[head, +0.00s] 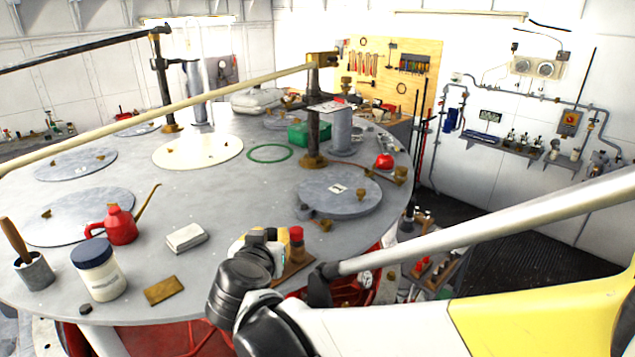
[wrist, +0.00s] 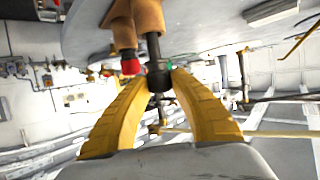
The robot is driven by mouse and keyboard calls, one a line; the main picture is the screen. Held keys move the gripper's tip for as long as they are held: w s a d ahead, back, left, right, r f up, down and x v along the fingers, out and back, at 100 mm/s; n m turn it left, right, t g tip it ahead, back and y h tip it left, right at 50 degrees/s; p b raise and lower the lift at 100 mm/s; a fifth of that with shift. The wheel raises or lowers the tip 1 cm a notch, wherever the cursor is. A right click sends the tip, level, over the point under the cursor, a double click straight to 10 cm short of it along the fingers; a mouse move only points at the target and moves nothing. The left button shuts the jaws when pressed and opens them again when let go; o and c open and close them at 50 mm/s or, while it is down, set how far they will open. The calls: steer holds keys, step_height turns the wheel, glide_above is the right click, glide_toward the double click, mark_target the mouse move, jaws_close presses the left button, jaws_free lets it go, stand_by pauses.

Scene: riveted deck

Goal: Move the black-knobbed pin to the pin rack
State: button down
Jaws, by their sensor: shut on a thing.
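My gripper (wrist: 158,80) shows in the wrist view with its two yellow fingers closed in on the black knob (wrist: 157,81) of the black-knobbed pin. The pin's dark shaft (wrist: 153,45) runs from the knob to a brown cylindrical part (wrist: 148,14); I cannot tell whether it is seated there. Beside it is a red-knobbed pin (wrist: 130,67), close to the finger. In the head view, my arm hides most of the gripper and the black knob. A brown wooden base (head: 294,262), possibly the pin rack, shows just right of my wrist, with a red-topped brown piece (head: 296,236) upright on it.
The round grey table (head: 220,210) carries a white jar (head: 97,272), a red oil can (head: 117,225), a pale block (head: 187,238) and a brass plate (head: 160,291) left of my arm. A post (head: 313,120) with a long bar stands behind. Bare tabletop lies mid-table.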

steer(key=shift+f+b, duration=1.6)
steer(key=shift+b, duration=0.15)
stand_by(0.3)
steer(key=c, duration=1.2)
jaws_free()
steer(key=shift+o, duration=0.2)
steer(key=shift+s, duration=0.1)
steer(key=a+v, duration=0.1)
steer(key=v, duration=1.1)
steer(key=d+f+g+h+b, duration=0.35)
steer(key=d+f+b, duration=1.15)
steer(key=d+f, duration=0.55)
steer(key=s+d+f+g+b, duration=0.1)
steer(key=s+d+f+b, duration=0.1)
steer(key=d+f+b, duration=0.2)
steer(key=s+d+f+g+y+b, duration=0.1)
steer(key=s+d+f+b, duration=0.2)
steer(key=d+f+b, duration=0.2)
steer(key=s+d+f+m+g+y+b, duration=0.1)
steer(key=s+d+f+b, duration=0.2)
steer(key=f, duration=0.8)
steer(key=d+b, duration=0.2)
steer(key=b, duration=0.2)
steer(key=shift+b, duration=0.4)
